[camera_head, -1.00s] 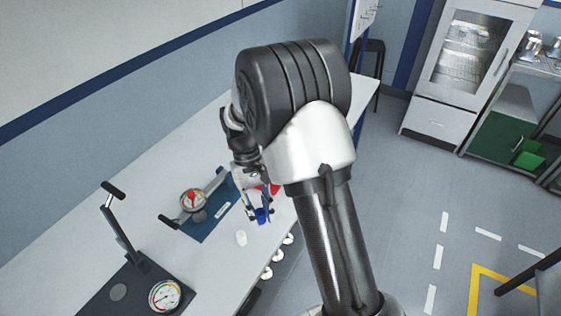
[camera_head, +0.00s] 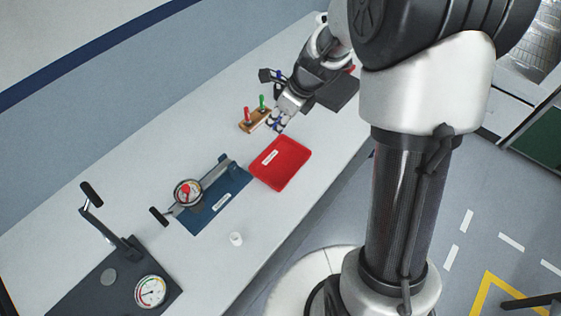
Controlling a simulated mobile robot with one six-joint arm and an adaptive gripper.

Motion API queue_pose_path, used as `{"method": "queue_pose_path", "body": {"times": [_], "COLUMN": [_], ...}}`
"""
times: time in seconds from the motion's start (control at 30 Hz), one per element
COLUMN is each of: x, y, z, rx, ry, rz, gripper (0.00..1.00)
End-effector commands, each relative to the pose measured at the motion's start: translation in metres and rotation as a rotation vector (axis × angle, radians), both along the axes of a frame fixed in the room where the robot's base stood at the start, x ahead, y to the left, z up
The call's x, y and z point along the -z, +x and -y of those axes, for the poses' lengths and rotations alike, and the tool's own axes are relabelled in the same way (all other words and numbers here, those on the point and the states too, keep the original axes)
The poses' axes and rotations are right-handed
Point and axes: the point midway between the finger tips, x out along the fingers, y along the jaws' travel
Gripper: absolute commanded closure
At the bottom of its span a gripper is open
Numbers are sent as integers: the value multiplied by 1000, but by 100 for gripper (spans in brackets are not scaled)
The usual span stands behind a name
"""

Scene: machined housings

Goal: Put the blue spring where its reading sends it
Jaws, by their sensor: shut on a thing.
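My gripper (camera_head: 277,122) is shut on the blue spring (camera_head: 272,126), which shows only as a small blue patch between the fingers. It is just to the right of a wooden block (camera_head: 246,127) with a red post (camera_head: 247,114) and a green post (camera_head: 262,102). The gripper covers the right end of that block. I cannot tell whether the spring touches the block. A red tray (camera_head: 300,172) with a white label lies just in front of the gripper. A gauge with a red centre (camera_head: 187,192) stands on a blue base plate (camera_head: 205,224) with a lever.
A dark lever press (camera_head: 75,290) with a coloured dial (camera_head: 150,291) stands at the front left. A small white cylinder (camera_head: 236,239) stands near the table's front edge. A blue-topped post (camera_head: 278,75) shows behind my gripper. The white table (camera_head: 130,205) is clear between them.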

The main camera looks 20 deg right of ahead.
Motion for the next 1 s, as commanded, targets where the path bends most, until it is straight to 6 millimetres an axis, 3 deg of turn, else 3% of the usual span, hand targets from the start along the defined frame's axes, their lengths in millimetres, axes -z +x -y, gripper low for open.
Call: {"method": "queue_pose_path", "body": {"times": [0.1,0.33,0.8,1.0], "x": [-8,-2,121,146], "y": [4,7,7,8], "z": [5,9,9,9], "rx": [163,279,282,282], "ry": [0,1,1,0], "rz": [2,-3,-5,-3], "gripper": [100,100,100,100]}}
